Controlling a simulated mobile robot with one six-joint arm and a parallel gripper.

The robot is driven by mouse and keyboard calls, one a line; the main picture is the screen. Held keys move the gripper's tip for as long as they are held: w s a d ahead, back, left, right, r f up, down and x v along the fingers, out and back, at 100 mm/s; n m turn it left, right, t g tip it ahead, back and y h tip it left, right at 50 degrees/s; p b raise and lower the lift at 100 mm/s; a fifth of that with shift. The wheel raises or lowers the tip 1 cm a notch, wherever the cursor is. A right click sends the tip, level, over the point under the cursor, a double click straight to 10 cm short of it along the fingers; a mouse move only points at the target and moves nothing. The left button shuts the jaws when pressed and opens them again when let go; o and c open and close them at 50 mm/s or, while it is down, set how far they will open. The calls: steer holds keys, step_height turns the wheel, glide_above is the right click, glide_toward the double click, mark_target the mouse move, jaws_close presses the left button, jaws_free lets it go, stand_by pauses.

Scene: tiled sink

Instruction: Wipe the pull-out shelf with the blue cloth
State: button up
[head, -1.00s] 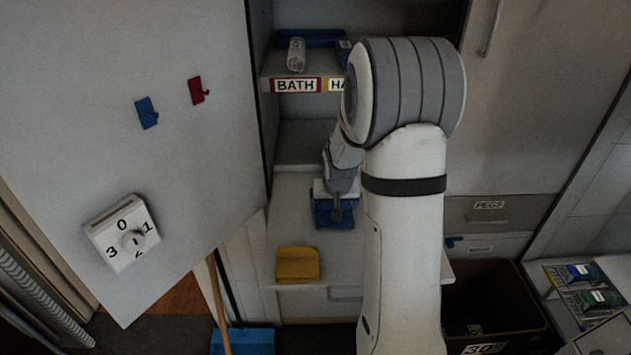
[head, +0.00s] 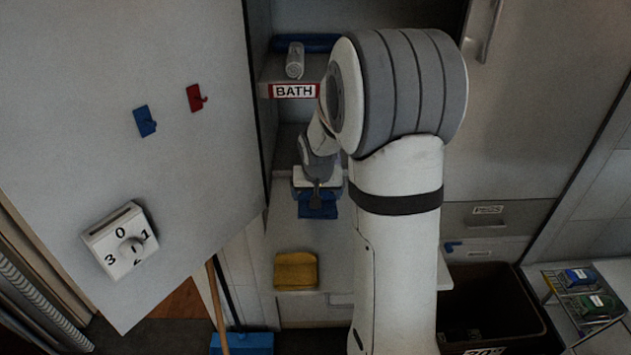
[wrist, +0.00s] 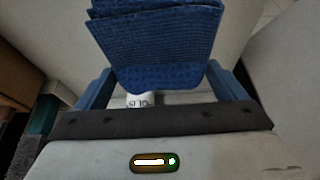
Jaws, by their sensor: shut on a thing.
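The pull-out shelf (head: 345,262) is a pale board sticking out at the middle of the head view, below the shelf with the BATH label. My gripper (head: 318,192) is over its back left part. The blue cloth (head: 317,208) shows below my gripper, against the pale surface. In the wrist view the folded, ribbed blue cloth (wrist: 155,45) sits between the two blue fingers of my gripper (wrist: 160,85), which is shut on it. Whether the cloth touches the shelf is hard to tell. My arm hides the shelf's right part.
A yellow cloth (head: 296,270) lies at the shelf's front left edge. An open door with a dial (head: 120,240) and hooks stands at the left. A dark bin (head: 492,310) is at the right. A BATH-labelled shelf (head: 296,91) holds a rolled towel (head: 295,60) above.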

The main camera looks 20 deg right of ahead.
steer(key=shift+r+p, duration=0.55)
steer(key=shift+r, duration=0.75)
